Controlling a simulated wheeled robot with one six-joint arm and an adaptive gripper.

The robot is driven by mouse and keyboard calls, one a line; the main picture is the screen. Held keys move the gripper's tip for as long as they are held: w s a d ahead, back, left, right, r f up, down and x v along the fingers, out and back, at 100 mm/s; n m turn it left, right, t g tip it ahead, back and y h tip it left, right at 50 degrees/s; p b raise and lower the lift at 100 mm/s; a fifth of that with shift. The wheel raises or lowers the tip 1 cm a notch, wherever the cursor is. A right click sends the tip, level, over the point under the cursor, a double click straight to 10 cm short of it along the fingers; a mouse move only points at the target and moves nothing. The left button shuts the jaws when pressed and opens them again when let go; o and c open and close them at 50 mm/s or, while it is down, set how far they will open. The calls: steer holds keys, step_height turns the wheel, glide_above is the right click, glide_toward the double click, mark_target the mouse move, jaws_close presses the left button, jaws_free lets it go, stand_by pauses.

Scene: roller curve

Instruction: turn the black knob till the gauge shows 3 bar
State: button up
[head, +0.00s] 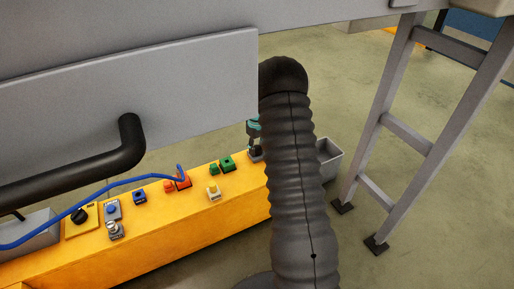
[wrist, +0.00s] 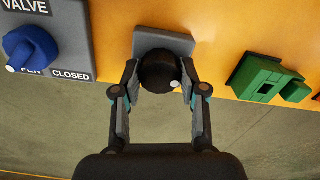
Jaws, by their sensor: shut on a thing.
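The black knob (wrist: 158,72) sits on a small grey plate on the yellow panel in the wrist view. A white mark shows at its lower right. My gripper (wrist: 160,78) has one finger on each side of the knob and is shut on it. In the head view my gripper (head: 254,132) is partly hidden behind my arm, low at the right end of the yellow panel, and the knob there cannot be made out. No gauge can be made out in either view.
A blue valve knob (wrist: 30,48) with a CLOSED label is left of my gripper; a green connector (wrist: 258,78) is right. In the head view, the yellow panel (head: 150,240) carries several coloured fittings and a blue cable (head: 100,190). A black handle (head: 90,165) juts above. A grey bin (head: 329,160) stands right.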

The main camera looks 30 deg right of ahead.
mark_target(257, 148)
steer(key=o, duration=1.2)
steer(key=shift+a, duration=0.1)
steer(key=shift+c, duration=0.2)
steer(key=shift+r, duration=0.1)
step_height(257, 148, up, 12)
